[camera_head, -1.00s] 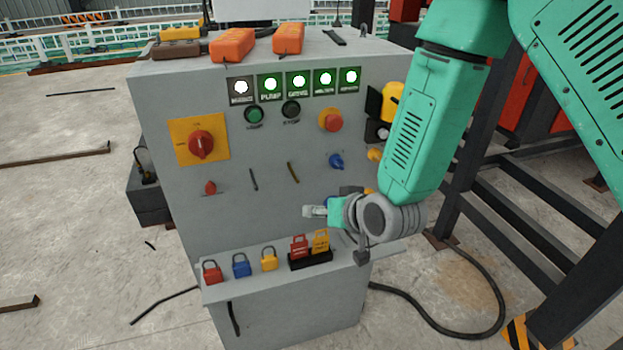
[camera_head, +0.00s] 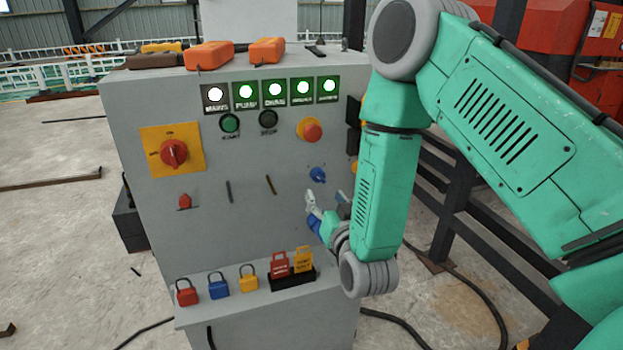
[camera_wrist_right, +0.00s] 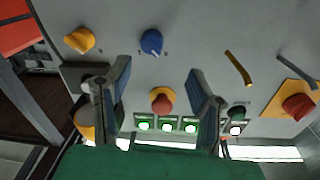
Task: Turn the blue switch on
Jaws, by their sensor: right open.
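The blue switch (camera_head: 317,174) is a small knob on the front face of the grey control cabinet (camera_head: 230,215), below the red push button. It also shows in the right wrist view (camera_wrist_right: 151,42), ahead of the fingers and roughly between them. My right gripper (camera_head: 325,202) is just below the blue switch in the head view, apart from it. In the right wrist view its two fingers (camera_wrist_right: 155,85) are spread wide with nothing between them. My left gripper is not in view.
A red push button (camera_head: 312,132) on a yellow base is above the switch. A yellow knob (camera_wrist_right: 79,40) is beside it. A red rotary switch (camera_head: 174,153) is at the left. Padlocks, including a blue one (camera_head: 218,287), stand on the ledge below.

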